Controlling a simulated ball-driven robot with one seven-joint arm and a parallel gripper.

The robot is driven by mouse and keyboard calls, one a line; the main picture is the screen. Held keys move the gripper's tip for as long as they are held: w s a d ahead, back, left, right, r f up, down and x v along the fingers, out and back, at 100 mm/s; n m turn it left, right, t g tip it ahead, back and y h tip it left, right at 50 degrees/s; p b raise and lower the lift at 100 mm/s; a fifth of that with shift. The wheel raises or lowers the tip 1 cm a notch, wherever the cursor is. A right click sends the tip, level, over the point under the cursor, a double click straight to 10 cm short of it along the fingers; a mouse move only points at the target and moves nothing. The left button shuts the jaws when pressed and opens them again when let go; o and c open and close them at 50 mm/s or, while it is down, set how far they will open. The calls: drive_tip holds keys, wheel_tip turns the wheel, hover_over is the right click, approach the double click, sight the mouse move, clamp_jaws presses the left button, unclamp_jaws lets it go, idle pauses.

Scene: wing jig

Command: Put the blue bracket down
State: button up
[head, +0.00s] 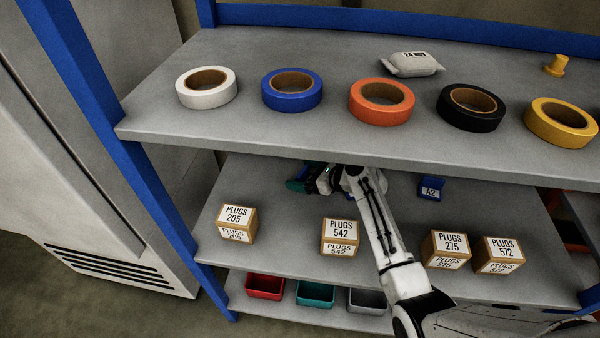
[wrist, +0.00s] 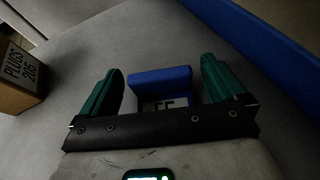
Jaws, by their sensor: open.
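A blue bracket (wrist: 160,82) with a white label, partly hidden by my gripper's dark front plate, appears to stand on the grey shelf in the wrist view. My gripper (wrist: 160,72) is open, with one green finger on each side of it. Gaps show between the bracket and both fingers. In the head view my gripper (head: 302,182) is low over the middle shelf, under the upper shelf's edge. I cannot clearly make out this bracket there. Another blue bracket (head: 431,188), labelled A2, stands on the middle shelf to the right of my arm.
Boxes marked PLUGS 205 (head: 238,223), 542 (head: 341,237), 275 (head: 446,249) and 572 (head: 498,254) line the middle shelf's front. The upper shelf (head: 290,130) with several tape rolls overhangs my gripper. A blue rail (wrist: 265,55) runs close to the right finger.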

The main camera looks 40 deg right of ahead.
drive_tip(key=p+v, duration=0.2)
drive_tip(key=v, duration=0.8)
drive_tip(key=shift+s+d+r, duration=0.15)
drive_tip(key=shift+s, duration=0.1)
drive_tip(key=shift+c, duration=0.2)
idle(1.4)
